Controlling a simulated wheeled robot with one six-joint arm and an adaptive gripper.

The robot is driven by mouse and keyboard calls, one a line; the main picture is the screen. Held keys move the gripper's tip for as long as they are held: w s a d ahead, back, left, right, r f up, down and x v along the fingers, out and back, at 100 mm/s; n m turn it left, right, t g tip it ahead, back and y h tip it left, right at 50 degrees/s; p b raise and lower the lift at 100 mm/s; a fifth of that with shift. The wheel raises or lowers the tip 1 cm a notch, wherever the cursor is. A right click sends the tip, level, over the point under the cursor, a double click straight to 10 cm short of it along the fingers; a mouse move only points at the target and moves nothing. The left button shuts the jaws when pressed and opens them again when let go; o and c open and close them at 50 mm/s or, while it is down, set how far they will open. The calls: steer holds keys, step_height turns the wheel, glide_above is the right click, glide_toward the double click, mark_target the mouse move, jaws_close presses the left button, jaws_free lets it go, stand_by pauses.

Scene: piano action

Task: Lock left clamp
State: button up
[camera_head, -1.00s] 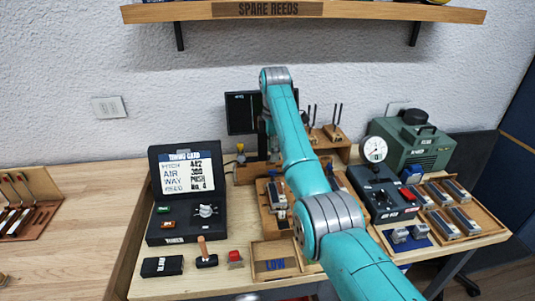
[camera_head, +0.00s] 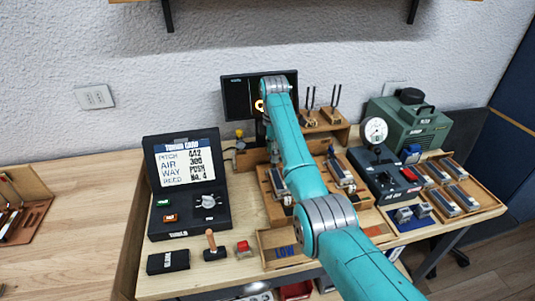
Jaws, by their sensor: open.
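A wooden fixture (camera_head: 268,206) lies mid-bench, partly behind my teal arm. A metal clamp-like part (camera_head: 279,186) shows on its left side, close against the arm's edge. A similar metal part (camera_head: 341,172) shows on its right side. I cannot tell whether either is locked. My arm reaches up from the lower right to an elbow in front of the dark monitor (camera_head: 237,99).
An open black case with a card (camera_head: 187,165) stands left; a black block (camera_head: 168,262), wooden-handled tool (camera_head: 211,245) and red-topped piece (camera_head: 243,249) lie in front. A LOW tray (camera_head: 285,252) is front centre. Right are a gauge box (camera_head: 383,180), green machine (camera_head: 411,125) and metal-bar tray (camera_head: 490,205).

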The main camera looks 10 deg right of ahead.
steer(key=shift+f, duration=0.4)
jaws_close()
